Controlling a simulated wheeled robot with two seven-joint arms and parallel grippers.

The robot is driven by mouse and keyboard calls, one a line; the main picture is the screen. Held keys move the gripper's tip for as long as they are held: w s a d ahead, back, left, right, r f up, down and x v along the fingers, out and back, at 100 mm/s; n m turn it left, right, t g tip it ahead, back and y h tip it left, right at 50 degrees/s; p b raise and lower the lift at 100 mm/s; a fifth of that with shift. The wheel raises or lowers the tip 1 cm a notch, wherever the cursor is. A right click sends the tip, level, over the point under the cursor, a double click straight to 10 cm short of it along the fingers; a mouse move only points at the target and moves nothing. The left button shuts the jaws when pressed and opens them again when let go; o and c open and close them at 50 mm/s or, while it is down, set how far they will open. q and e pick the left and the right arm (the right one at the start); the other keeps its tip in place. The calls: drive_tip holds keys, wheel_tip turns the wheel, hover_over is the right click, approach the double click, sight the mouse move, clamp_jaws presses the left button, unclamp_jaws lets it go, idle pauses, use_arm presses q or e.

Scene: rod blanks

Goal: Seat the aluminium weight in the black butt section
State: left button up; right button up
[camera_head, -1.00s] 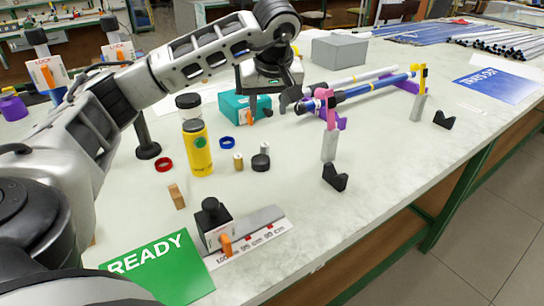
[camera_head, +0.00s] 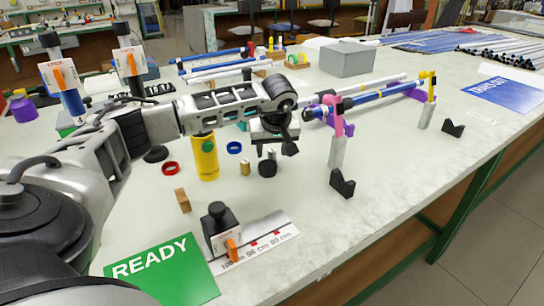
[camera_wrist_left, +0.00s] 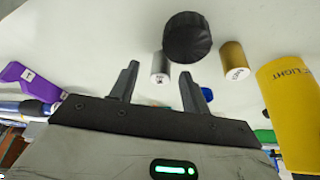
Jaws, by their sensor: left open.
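The aluminium weight (camera_wrist_left: 160,67) is a small silver cylinder standing on the table. In the left wrist view it shows between the open fingertips of my left gripper (camera_wrist_left: 159,74), which holds nothing. In the head view the gripper (camera_head: 277,146) is low over the table, partly hiding the weight (camera_head: 272,154). A blue rod (camera_head: 365,98) with a dark end (camera_head: 311,113) lies on a pink and purple stand, right of the gripper. I cannot tell clearly which part is the black butt section. My right gripper is not in view.
A black cap (camera_wrist_left: 187,37) and a brass weight (camera_wrist_left: 235,60) stand close to the aluminium weight. A yellow bottle (camera_head: 206,158), a blue ring (camera_head: 234,147) and a red ring (camera_head: 170,168) are to the left.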

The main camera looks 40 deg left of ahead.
use_arm(q)
drive_tip(key=shift+w+a+f, duration=0.15)
drive_tip(key=shift+f, duration=0.35)
clamp_jaws()
drive_tip(key=shift+r, duration=0.1)
